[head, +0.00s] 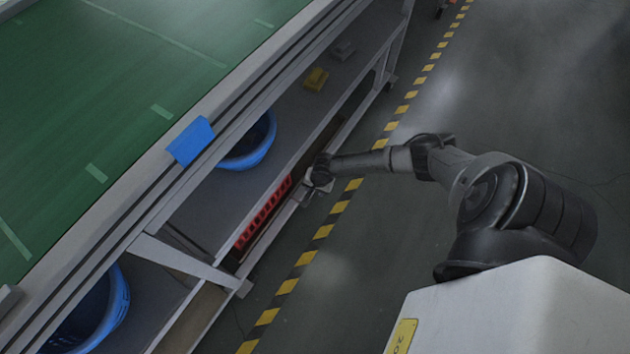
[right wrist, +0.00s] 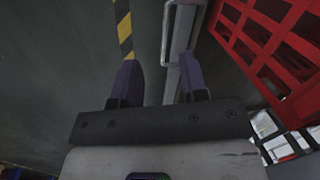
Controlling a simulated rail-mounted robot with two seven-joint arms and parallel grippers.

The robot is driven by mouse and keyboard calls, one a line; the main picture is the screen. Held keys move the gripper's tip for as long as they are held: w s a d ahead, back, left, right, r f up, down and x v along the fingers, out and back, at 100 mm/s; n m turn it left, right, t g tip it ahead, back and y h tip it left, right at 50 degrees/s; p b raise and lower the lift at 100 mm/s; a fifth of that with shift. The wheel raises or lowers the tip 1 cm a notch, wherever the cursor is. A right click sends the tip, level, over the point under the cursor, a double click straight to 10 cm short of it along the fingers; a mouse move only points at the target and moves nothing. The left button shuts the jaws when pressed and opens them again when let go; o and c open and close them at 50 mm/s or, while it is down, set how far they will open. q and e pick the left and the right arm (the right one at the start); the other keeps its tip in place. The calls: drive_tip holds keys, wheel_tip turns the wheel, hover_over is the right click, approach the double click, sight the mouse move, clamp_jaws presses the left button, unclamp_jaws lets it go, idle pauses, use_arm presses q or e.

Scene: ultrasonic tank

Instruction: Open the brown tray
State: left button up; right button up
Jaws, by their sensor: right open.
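My right gripper (head: 308,192) is at the low front edge of the bench, beside the red crate. In the right wrist view its two fingers (right wrist: 158,78) are apart with nothing held between them. A pale grey rail with a bar-like handle (right wrist: 176,38) runs just beyond the fingertips, nearer the right finger; I cannot tell if they touch. A brown surface (head: 196,316) shows low under the bench shelf at the lower left; I cannot tell whether it is the brown tray. The arm hides part of the bench edge. My left gripper is out of view.
The red crate (head: 264,213) sits low in the bench; it also shows close to the right finger in the wrist view (right wrist: 262,45). Blue baskets (head: 252,158) and a yellow item (head: 316,79) are on the shelf. Open floor with yellow-black tape (head: 322,231) lies to the right.

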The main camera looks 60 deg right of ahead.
use_arm(q)
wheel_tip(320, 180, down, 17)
drive_tip(key=b, duration=1.5)
use_arm(e)
drive_tip(key=shift+w+d+f+m+h, duration=0.15)
drive_tip(key=shift+w+d+f+m, duration=0.75)
drive_tip(key=shift+f, duration=2.15)
drive_tip(key=shift+w+d+f+m+h, duration=0.1)
drive_tip(key=shift+w+d+f, duration=0.35)
drive_tip(key=shift+d+f, duration=1.8)
drive_tip(key=shift+w+d+f+m+h, duration=0.15)
drive_tip(key=shift+w+d+f+m, duration=0.35)
drive_tip(key=shift+f, duration=3.35)
drive_tip(key=shift+w+a, duration=0.15)
drive_tip(key=shift+w, duration=0.05)
drive_tip(key=c, duration=0.4)
clamp_jaws()
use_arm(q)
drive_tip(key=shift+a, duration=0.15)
